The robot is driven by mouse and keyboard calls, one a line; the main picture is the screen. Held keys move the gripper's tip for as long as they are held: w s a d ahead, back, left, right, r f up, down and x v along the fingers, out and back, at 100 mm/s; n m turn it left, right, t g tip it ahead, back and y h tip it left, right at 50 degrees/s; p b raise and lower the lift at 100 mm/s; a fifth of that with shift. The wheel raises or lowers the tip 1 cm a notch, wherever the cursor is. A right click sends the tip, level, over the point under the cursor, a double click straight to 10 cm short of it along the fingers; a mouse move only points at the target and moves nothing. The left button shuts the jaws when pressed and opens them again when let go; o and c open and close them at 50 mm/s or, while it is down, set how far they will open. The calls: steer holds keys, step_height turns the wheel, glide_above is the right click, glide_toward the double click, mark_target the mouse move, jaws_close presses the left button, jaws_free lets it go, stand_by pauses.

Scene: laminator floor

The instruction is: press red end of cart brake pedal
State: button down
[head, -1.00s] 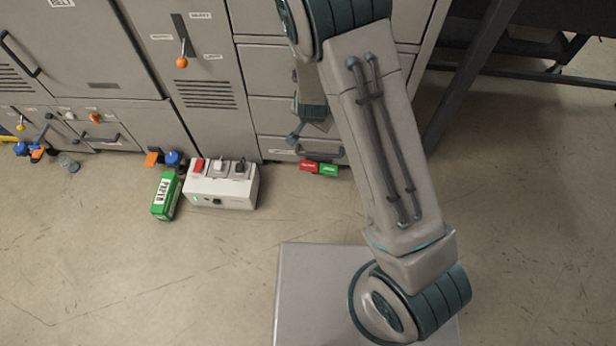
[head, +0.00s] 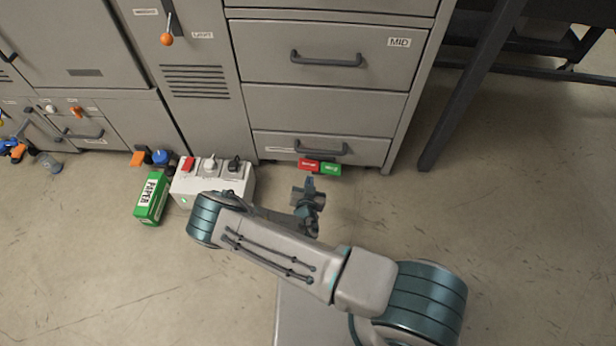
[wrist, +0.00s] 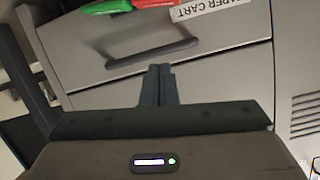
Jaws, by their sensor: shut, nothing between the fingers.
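The cart brake pedal is a two-colour bar low at the front of the grey drawer cart. Its red end (head: 309,165) is on the left and its green end (head: 330,169) on the right in the head view. In the wrist view the picture is turned over, with the red end (wrist: 107,7) right of the green end (wrist: 76,22) at the top edge. My gripper (head: 309,185) is just in front of the pedal in the head view, apart from it as far as I can tell. Its fingers (wrist: 159,70) are shut together and empty, pointing toward the lower drawer.
A label (wrist: 208,8) reading "PER CART" is beside the pedal. A drawer handle (head: 318,149) sits just above it. A white box with switches (head: 235,185) and a green paper pack (head: 151,198) stand on the floor to the left. Floor to the right is clear.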

steer(key=shift+s+f+n+t+y, duration=0.2)
steer(key=shift+f+n+t+y, duration=0.15)
steer(key=shift+f, duration=0.3)
steer(key=shift+w, duration=0.1)
steer(key=b, duration=0.4)
glide_above(309, 170)
steer(key=f+v, duration=0.1)
steer(key=v, duration=0.2)
step_height(309, 170, down, 2)
steer(key=f, duration=0.1)
steer(key=f+b, duration=0.1)
steer(key=shift+w+f, duration=0.25)
steer(key=shift+a+f+b, duration=0.15)
steer(key=shift+f+b, duration=0.4)
steer(key=shift+f, duration=0.25)
